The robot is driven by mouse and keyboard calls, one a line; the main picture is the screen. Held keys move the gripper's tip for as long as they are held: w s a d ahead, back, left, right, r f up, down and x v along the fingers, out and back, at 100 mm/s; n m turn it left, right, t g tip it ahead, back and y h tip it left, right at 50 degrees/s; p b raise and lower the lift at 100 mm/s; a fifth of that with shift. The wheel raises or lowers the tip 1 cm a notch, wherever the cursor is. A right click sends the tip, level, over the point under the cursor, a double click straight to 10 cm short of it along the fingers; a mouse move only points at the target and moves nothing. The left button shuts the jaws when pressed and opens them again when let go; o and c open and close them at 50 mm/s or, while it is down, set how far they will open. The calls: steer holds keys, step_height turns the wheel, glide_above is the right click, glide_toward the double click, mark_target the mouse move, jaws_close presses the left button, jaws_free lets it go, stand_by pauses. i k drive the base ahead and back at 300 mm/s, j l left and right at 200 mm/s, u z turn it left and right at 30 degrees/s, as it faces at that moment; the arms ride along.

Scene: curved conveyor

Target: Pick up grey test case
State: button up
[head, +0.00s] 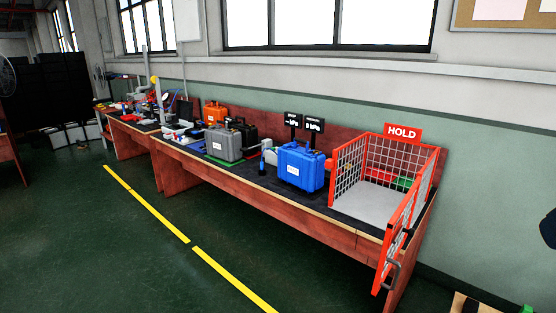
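The grey test case (223,143) stands upright on the long wooden bench, left of its middle. It has a dark handle on top and a white label on its front. It rests on a green mat (217,162). A black case (245,134) stands close behind it to the right, and an orange case (214,112) stands farther back. My gripper cannot be made out in the head view. A dark shape is cut off at the right edge, and I cannot tell what it is.
A blue case (301,167) stands right of the grey one, near small black displays (304,122). A red mesh cage (428,172) with a HOLD sign (403,133) and an open door fills the bench's right end. The green floor (95,240) in front is clear.

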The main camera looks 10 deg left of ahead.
mark_target(225, 144)
steer(key=i+j+u, duration=0.6)
steer(key=i+u, duration=0.15)
steer(key=i, duration=0.15)
steer(key=i+u, duration=0.4)
steer(key=i+j, duration=0.1)
steer(key=i, duration=0.9)
steer(key=i+j+z, duration=0.1)
steer(key=i, duration=0.9)
steer(key=i+j+z, duration=0.15)
steer(key=i+z, duration=0.15)
steer(key=i, duration=0.15)
steer(key=i+j+z, duration=0.65)
steer(key=i, duration=0.25)
